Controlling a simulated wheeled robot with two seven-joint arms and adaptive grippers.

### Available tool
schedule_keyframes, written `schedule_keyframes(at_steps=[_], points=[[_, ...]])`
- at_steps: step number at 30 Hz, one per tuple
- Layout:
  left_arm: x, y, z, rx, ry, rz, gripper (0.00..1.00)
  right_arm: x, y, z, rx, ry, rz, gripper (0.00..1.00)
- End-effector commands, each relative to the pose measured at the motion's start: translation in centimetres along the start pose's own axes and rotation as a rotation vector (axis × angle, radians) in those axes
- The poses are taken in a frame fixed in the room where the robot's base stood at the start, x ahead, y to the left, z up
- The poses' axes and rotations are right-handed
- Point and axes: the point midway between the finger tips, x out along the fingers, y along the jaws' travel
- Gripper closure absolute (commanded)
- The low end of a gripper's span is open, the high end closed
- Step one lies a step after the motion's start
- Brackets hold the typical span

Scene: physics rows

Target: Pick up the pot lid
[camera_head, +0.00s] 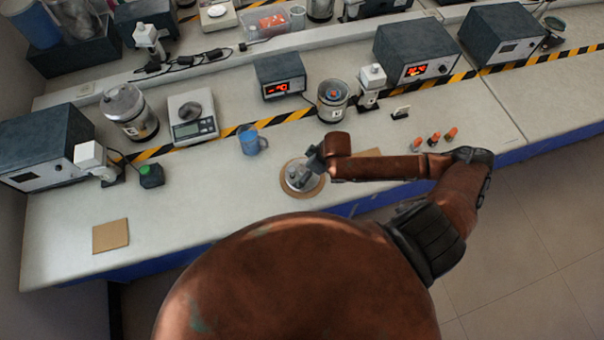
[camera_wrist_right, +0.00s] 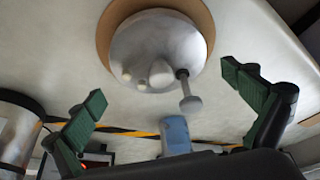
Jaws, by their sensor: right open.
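The pot lid (camera_head: 297,175) is a grey metal dome on a round brown mat (camera_head: 318,189) near the bench's front edge. In the right wrist view the lid (camera_wrist_right: 155,50) lies on the round mat (camera_wrist_right: 104,36), with a small stemmed knob sticking out of it. My right gripper (camera_head: 313,163) is above the lid and hides part of it in the head view. In the right wrist view its green fingers (camera_wrist_right: 168,100) are spread wide, with nothing gripped between them. My left gripper is not in view.
A blue mug (camera_head: 251,142) stands just behind and left of the lid. A scale (camera_head: 192,125), a metal canister (camera_head: 332,103) and several orange-topped items (camera_head: 434,138) stand farther off. A square brown mat (camera_head: 111,236) lies at the left front, with bare bench around it.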

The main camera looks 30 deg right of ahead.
Motion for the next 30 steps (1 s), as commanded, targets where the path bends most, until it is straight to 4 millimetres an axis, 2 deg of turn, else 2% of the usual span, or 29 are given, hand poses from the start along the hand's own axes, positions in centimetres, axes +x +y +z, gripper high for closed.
schedule_keyframes(at_steps=[3, 7, 12, 16, 30], points=[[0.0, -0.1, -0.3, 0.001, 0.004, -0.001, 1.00, 2.0, -0.1, 0.3, 0.000, -0.001, -0.002, 0.00], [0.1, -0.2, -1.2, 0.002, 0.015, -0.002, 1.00, 3.6, -0.1, 0.3, -0.002, -0.001, -0.001, 0.00], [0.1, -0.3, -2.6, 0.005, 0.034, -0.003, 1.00, 4.1, -0.1, 0.2, -0.004, 0.000, -0.001, 0.00], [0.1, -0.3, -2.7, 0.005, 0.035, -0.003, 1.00, 4.1, -0.1, 0.2, -0.005, 0.000, -0.001, 0.00], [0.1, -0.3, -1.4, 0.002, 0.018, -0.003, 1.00, 4.1, -0.1, 0.2, -0.004, 0.000, -0.001, 0.32]])
